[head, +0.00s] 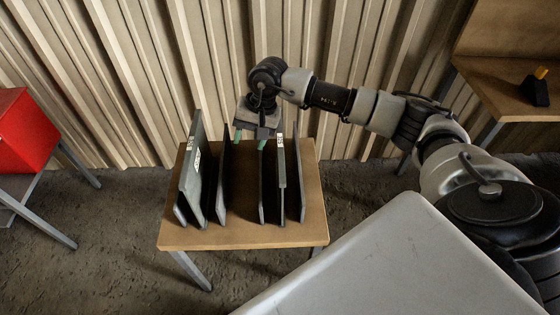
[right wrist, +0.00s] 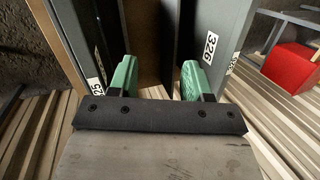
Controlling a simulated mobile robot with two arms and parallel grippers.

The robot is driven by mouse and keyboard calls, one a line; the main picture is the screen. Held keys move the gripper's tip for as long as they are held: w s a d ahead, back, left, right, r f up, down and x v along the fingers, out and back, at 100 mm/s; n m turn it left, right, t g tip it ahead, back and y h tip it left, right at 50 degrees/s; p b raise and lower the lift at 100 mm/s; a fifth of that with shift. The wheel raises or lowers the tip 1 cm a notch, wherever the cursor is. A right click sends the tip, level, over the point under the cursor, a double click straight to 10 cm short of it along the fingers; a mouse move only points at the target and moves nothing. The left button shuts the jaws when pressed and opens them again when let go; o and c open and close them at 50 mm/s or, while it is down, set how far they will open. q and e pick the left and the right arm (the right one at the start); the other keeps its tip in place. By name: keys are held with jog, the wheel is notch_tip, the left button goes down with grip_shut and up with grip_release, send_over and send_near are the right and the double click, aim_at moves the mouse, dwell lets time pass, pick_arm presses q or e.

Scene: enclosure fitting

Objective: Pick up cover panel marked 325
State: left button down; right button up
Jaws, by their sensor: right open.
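Several dark grey panels stand on edge in two groups on a small wooden table (head: 240,236) in the head view. The panel whose label reads partly as "25", likely the 325 cover panel (head: 282,170), appears to be in the right group; its label shows at the left in the right wrist view. A panel marked 326 (right wrist: 205,28) stands in the left group. My right gripper (head: 250,138) is open and empty at the far side of the table, near the panels' upper ends, with its green fingers (right wrist: 158,78) apart. My left gripper is out of view.
A gap of bare tabletop lies between the two groups. A red box (head: 26,132) sits on a stand at the left. A wooden bench (head: 495,88) with a black and yellow object (head: 536,90) is at the right. A corrugated wall (head: 345,50) rises close behind.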

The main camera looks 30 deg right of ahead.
aim_at(280, 139)
jog(key=d+h, duration=0.1)
jog(key=d, duration=0.1)
jog(key=d+h, duration=0.1)
jog(key=d, duration=0.2)
jog(key=d+r+h, duration=0.1)
jog(key=d, duration=0.2)
jog(key=shift+w+d+r+n+g+h, duration=0.1)
jog(key=shift+w+n+g+h, duration=0.1)
jog(key=shift+n+g+h, duration=0.2)
notch_tip(280, 139, down, 4)
jog(key=shift+d+f+p, duration=0.1)
jog(key=shift+f+p, duration=0.15)
jog(key=shift+p, duration=0.15)
jog(key=f, duration=0.2)
jog(key=f+p, duration=0.1)
jog(key=f, duration=0.1)
jog(key=shift+d+f+p, duration=0.2)
jog(key=shift+f+p, duration=0.1)
jog(key=shift+f, duration=0.6)
grip_shut()
jog(key=shift+w+r, duration=0.1)
jog(key=shift+r, duration=0.05)
